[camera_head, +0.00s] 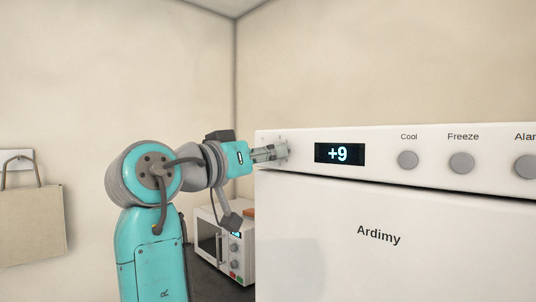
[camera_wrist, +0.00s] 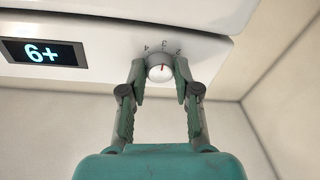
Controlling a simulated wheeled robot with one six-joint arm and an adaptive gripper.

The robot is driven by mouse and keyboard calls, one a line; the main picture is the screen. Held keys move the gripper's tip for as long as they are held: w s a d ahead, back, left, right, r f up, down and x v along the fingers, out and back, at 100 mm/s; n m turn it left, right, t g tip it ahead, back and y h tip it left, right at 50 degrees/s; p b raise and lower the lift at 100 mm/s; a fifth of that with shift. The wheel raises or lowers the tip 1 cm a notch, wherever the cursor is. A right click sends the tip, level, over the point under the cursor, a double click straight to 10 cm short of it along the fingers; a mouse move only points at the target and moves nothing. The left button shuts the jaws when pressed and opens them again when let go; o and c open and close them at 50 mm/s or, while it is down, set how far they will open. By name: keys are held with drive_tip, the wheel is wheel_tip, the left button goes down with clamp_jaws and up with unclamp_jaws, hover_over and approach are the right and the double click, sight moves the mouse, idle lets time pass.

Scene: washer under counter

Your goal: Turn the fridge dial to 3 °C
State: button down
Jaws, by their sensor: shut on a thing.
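The fridge dial (camera_wrist: 159,74) is a small round light grey knob with a red mark. Small figures stand along its far side in the wrist view, the 3 near the middle. My gripper (camera_wrist: 160,68) has its two fingers on opposite sides of the dial and is shut on it. In the head view my gripper (camera_head: 270,153) reaches the left end of the fridge's front panel and largely hides the dial. The fridge display (camera_head: 340,154) reads +9. The same display (camera_wrist: 42,52) appears upside down in the wrist view.
The white fridge (camera_head: 400,270) fills the right side, with grey Cool (camera_head: 408,160) and Freeze (camera_head: 462,162) buttons and a partly cut-off Alarm button on its panel. A microwave (camera_head: 212,247) stands below my arm. A bag (camera_head: 32,222) hangs at the left wall.

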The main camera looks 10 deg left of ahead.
idle(0.5)
drive_tip(key=c, duration=0.8)
unclamp_jaws()
drive_tip(key=shift+c, duration=0.2)
drive_tip(key=v, duration=1.2)
drive_tip(key=shift+a, duration=0.1)
